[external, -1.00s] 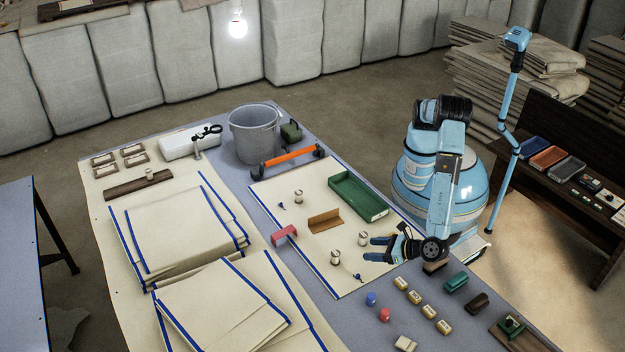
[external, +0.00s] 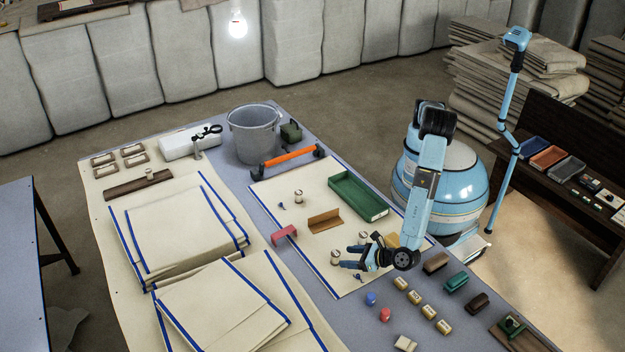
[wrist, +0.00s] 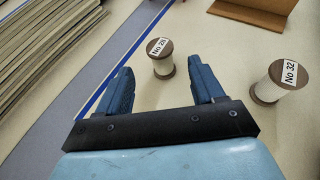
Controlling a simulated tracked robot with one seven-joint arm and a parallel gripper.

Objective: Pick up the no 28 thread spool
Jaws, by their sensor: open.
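The No 28 thread spool (wrist: 160,58), white thread between brown ends with its label facing up, stands on the cream cloth just beyond my fingertips in the wrist view. In the external view this spool (external: 335,257) is just left of my gripper (external: 347,257). My gripper (wrist: 158,70) is open and empty, with its two blue fingers spread. The No 32 spool (wrist: 279,82) stands to the right of the right finger. It also shows behind my gripper in the external view (external: 363,238).
A brown angled piece (external: 324,221), a green tray (external: 358,196) and a red block (external: 284,234) lie around the spools. Another spool (external: 298,196) stands farther back. Folded cloth stacks (external: 180,235) fill the left side. Small coloured items sit along the front right.

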